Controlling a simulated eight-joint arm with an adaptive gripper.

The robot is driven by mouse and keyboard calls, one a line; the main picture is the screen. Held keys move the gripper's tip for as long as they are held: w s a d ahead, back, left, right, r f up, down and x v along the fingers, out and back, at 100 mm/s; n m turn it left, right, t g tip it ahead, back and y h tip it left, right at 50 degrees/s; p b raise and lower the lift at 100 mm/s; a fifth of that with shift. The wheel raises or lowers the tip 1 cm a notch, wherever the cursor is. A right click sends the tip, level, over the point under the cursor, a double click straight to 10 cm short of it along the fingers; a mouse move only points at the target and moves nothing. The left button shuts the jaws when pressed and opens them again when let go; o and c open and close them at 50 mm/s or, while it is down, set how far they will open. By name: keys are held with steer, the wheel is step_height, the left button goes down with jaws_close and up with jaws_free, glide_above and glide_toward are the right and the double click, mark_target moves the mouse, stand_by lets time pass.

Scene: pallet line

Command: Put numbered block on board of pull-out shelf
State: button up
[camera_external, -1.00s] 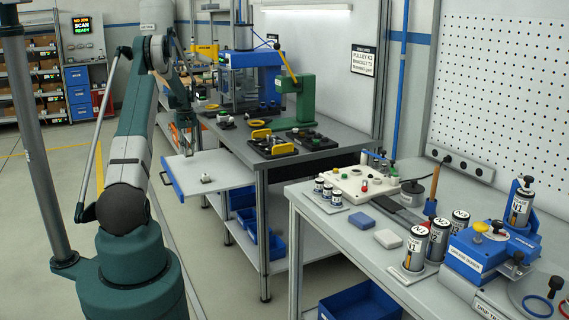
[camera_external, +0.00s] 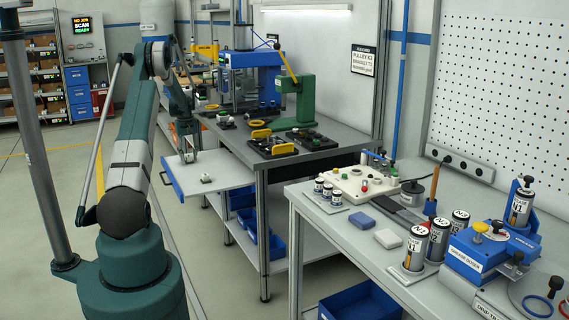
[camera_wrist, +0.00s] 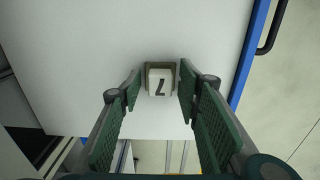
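The numbered block (camera_wrist: 159,82) is a small whitish cube with a dark digit on its top, seen as a 7, and a grey-brown rim around it. It sits on the white board (camera_wrist: 80,60) of the pull-out shelf. In the external view the small block (camera_external: 206,178) is near the middle of the board (camera_external: 225,178). My gripper (camera_wrist: 160,70) is open, with its green-padded fingers either side of the block in the wrist view and gaps visible. Externally my gripper (camera_external: 188,156) is small, up and left of the block; its exact height is unclear.
The board has a blue front edge (camera_wrist: 247,60) with a black handle (camera_wrist: 271,28). A grey bench (camera_external: 240,140) with fixtures and a green press (camera_external: 303,100) stands beside it. Blue bins (camera_external: 270,240) are below. Another bench with labelled cylinders (camera_external: 415,248) is at right.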

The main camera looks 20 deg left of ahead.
mark_target(189, 156)
stand_by(0.3)
step_height(189, 156, up, 12)
steer(key=p, duration=0.3)
steer(key=shift+r, duration=0.15)
stand_by(0.3)
stand_by(0.6)
